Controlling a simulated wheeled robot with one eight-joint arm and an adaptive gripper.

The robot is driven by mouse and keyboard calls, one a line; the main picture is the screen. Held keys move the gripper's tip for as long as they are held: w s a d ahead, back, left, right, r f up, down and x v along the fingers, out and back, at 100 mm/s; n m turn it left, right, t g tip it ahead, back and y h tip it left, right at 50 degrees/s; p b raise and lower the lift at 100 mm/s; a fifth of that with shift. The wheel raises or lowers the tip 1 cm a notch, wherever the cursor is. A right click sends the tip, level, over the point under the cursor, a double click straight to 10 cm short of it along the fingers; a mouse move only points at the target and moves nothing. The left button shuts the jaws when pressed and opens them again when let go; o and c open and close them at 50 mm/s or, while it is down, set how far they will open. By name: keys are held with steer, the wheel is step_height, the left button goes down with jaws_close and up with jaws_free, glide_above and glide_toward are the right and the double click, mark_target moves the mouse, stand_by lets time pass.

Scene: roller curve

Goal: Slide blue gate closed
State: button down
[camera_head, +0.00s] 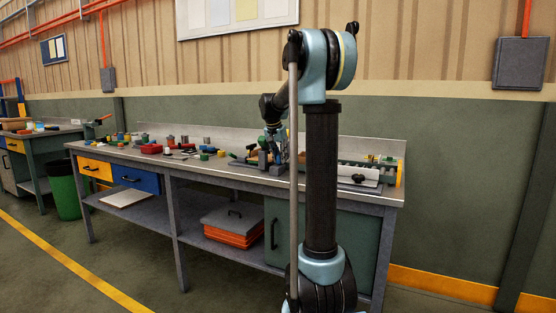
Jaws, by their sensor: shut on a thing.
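My gripper (272,136) is small in the head view, low over the workbench (225,167), at a cluster of dark grey blocks (265,158). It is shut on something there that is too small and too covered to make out. I cannot pick out a blue gate for certain; my gripper and arm cover part of that spot. To the right of my arm, a low fixture with green rails (372,162) and a pale plate (354,173) with a dark handle lies on the bench.
Several small coloured parts (150,149) lie on the left of the bench. Below are a yellow drawer (95,168), a blue drawer (136,178) and an orange box (232,235) on the shelf. A green bin (64,191) stands at left. The floor in front is clear.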

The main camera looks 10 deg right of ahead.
steer(key=c, duration=1.5)
jaws_free()
steer(key=shift+w, duration=0.25)
steer(key=shift+s+r, duration=0.1)
steer(key=shift+s+r, duration=0.1)
steer(key=shift+r, duration=0.15)
steer(key=v, duration=1.1)
steer(key=shift+a, duration=0.1)
steer(key=s+d+f+n, duration=0.1)
steer(key=s+f, duration=0.3)
steer(key=s, duration=0.4)
steer(key=s+f+n+y, duration=0.1)
steer(key=s+f+n, duration=0.1)
steer(key=s+f, duration=0.5)
steer(key=s+d+f+n, duration=0.1)
steer(key=s+f, duration=0.1)
steer(key=s, duration=0.8)
steer(key=s+f+n, duration=0.1)
steer(key=s+f, duration=0.5)
steer(key=s+a+f+n+g+y, duration=0.1)
steer(key=s+f, duration=0.5)
steer(key=f, duration=0.1)
steer(key=s+f+n, duration=0.1)
steer(key=s+f, duration=0.5)
steer(key=shift+s+a+f+y, duration=0.25)
steer(key=shift+s+a+y, duration=0.05)
